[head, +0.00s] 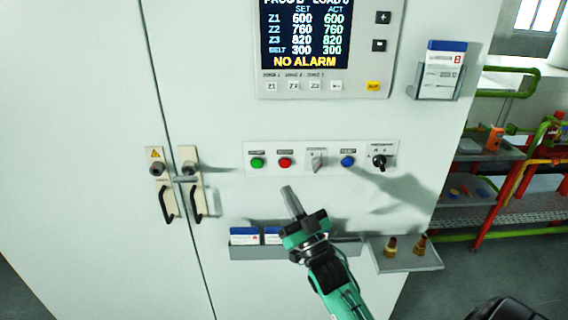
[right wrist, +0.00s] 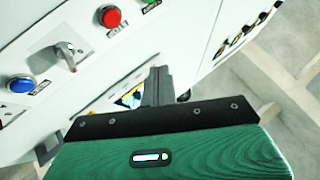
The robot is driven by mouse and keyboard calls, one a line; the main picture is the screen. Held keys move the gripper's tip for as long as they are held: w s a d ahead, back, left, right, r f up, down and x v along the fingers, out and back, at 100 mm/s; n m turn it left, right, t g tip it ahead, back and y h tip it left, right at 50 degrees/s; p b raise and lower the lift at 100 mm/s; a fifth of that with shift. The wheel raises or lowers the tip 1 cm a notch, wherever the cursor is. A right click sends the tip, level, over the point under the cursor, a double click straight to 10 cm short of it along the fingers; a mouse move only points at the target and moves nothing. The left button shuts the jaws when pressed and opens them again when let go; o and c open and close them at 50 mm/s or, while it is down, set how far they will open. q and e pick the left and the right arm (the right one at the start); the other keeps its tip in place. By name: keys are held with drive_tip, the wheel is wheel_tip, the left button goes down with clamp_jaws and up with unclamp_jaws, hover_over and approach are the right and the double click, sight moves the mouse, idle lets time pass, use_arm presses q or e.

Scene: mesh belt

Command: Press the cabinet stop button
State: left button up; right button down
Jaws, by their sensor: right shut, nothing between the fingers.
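The red button (head: 285,162), which looks like the stop button, sits on a white control strip (head: 330,146) on the cabinet front. It also shows in the right wrist view (right wrist: 110,16), standing out from the panel. Its label is too small to read. A green button (head: 257,162) is to its left, a grey rotary switch (head: 317,160) to its right. My right gripper (head: 287,190) is shut and empty, its fingertips below the red button in the head view and apart from it. The right wrist view shows the closed fingers (right wrist: 157,85). My left gripper is out of view.
A blue button (head: 348,161) and a black knob (head: 379,162) continue the strip. Below are a card holder (head: 340,248) and a small shelf (head: 405,258) with two brass-coloured pieces. Door handles (head: 168,205) stick out at left. The display (head: 305,40) reads NO ALARM.

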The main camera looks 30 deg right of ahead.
sight(285, 163)
drive_tip(key=w+d, duration=0.1)
drive_tip(key=w, duration=0.1)
drive_tip(key=w+d+b, duration=0.1)
drive_tip(key=w+d, duration=0.1)
drive_tip(key=w, duration=0.1)
drive_tip(key=w+d, duration=0.1)
drive_tip(key=w, duration=0.1)
drive_tip(key=shift+w+d+b, duration=0.3)
drive_tip(key=shift+d, duration=0.05)
idle(2.1)
drive_tip(key=shift+w+d, duration=0.2)
drive_tip(key=shift+w, duration=0.15)
drive_tip(key=shift+w+d, duration=0.25)
drive_tip(key=shift+w, duration=0.1)
idle(0.6)
drive_tip(key=shift+s+a, duration=0.1)
idle(0.4)
drive_tip(key=shift+s+a, duration=0.35)
drive_tip(key=shift+s, duration=0.3)
